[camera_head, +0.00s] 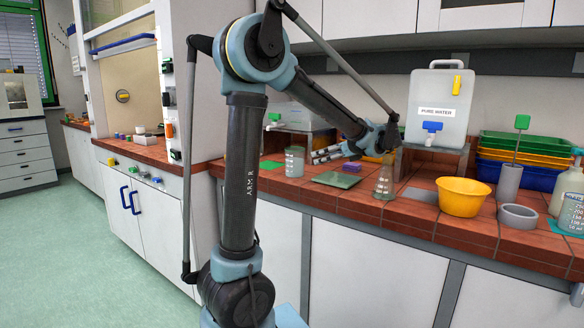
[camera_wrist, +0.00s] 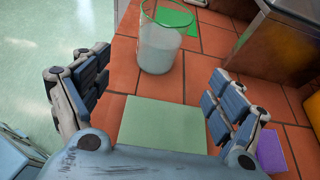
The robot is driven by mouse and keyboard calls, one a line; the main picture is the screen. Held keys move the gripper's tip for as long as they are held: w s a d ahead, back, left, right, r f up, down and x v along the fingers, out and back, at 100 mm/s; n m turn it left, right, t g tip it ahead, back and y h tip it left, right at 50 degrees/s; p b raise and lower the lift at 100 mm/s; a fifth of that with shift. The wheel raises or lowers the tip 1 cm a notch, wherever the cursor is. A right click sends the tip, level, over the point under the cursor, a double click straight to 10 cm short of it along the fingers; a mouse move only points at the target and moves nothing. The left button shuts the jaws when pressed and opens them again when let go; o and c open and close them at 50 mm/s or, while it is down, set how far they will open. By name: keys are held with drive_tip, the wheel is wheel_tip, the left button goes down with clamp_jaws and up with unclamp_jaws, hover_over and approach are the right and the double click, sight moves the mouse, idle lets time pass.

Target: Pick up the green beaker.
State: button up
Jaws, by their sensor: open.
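The green beaker (camera_wrist: 158,46) is a clear glass with a green rim. It stands upright on the red tiles, ahead of my gripper (camera_wrist: 158,72) in the wrist view. In the head view the beaker (camera_head: 294,165) stands left of my gripper (camera_head: 322,154). The gripper's blue-grey fingers are spread apart with nothing between them. A pale green plate (camera_wrist: 163,125) lies flat on the tiles below the gripper. The beaker is apart from the fingers.
A conical flask (camera_head: 384,180) stands right of the plate. A purple block (camera_wrist: 271,151) lies right of the gripper. A yellow bowl (camera_head: 463,195), grey ring (camera_head: 517,216) and pure water canister (camera_head: 437,108) are farther right. A green mat (camera_wrist: 175,15) lies behind the beaker.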

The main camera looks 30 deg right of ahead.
sight(295, 163)
drive_tip(key=x, duration=1.5)
drive_tip(key=shift+a, duration=0.15)
drive_tip(key=c, duration=1.3)
drive_tip(key=shift+c, duration=0.2)
wheel_tip(295, 163, up, 10)
drive_tip(key=o, duration=0.3)
drive_tip(key=c, duration=0.3)
